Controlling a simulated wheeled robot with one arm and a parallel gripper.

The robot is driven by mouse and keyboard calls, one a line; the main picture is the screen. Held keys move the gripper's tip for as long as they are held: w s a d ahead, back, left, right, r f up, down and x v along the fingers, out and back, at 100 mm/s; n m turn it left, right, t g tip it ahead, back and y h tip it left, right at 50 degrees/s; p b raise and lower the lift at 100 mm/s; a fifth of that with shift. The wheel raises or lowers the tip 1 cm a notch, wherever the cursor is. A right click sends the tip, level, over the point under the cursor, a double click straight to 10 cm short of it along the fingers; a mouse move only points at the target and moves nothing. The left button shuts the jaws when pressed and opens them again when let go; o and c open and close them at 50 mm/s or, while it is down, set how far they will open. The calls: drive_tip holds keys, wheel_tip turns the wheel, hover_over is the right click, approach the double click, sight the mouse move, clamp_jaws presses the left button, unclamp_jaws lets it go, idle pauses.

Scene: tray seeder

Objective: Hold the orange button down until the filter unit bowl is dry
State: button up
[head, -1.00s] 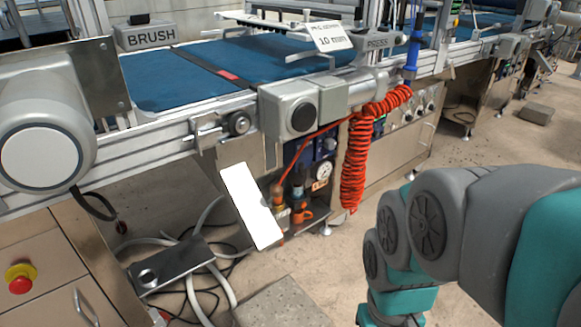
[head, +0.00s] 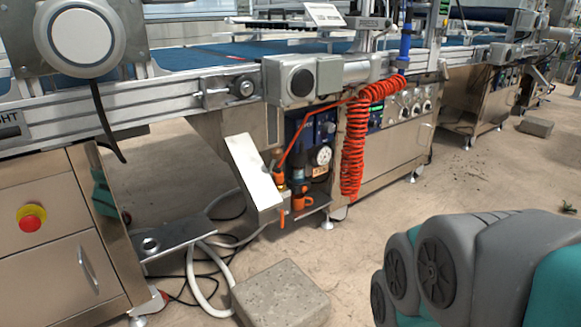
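The filter unit (head: 299,180) sits in the open bay under the conveyor, below a round white gauge (head: 323,156). Small orange parts show on it, one at its lower right (head: 301,201) and one hanging at its lower left (head: 282,217). I cannot tell which is the orange button, nor whether the bowl holds water. A white slanted plate (head: 252,168) stands just left of the unit. My arm shows at the lower right, well apart from the unit. My gripper is outside the view.
A red coiled hose (head: 353,150) hangs right of the bay. A concrete block (head: 280,295) lies on the floor in front, with a metal plate (head: 175,240) and pale hoses (head: 192,275) to its left. The floor right of the block is clear.

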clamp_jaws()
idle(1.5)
